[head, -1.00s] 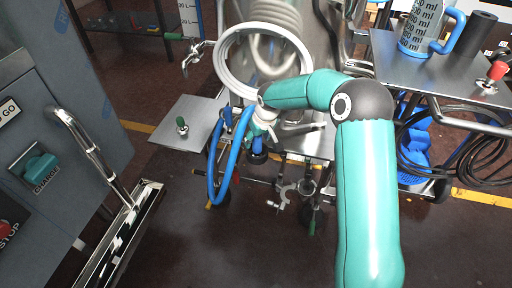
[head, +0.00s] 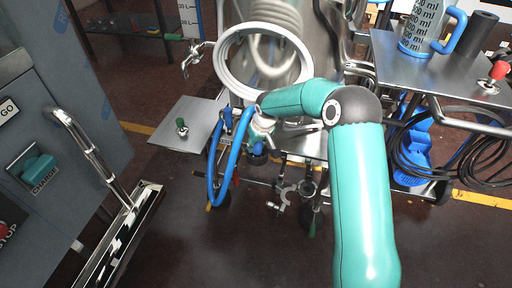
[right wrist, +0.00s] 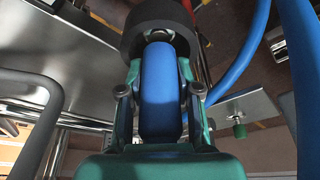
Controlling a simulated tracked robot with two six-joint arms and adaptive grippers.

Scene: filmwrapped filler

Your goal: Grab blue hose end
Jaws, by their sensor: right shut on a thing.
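The blue hose (head: 236,165) hangs in a loop at the front of the steel machine in the head view. Its blue end piece (head: 258,148) with a dark tip sits just right of the loop, below my right gripper (head: 262,133). In the right wrist view my right gripper (right wrist: 160,95) is shut on the blue hose end (right wrist: 159,75), with one finger on each side. The black tip (right wrist: 160,25) points away from the palm. Parts of the blue hose (right wrist: 243,55) pass at the right. My left gripper is not in view.
A small metal shelf (head: 165,132) is at left. A grey cabinet (head: 60,120) with a rail stands at far left. A steel table (head: 435,72) holds a blue-handled jug (head: 420,28). The floor in front is clear.

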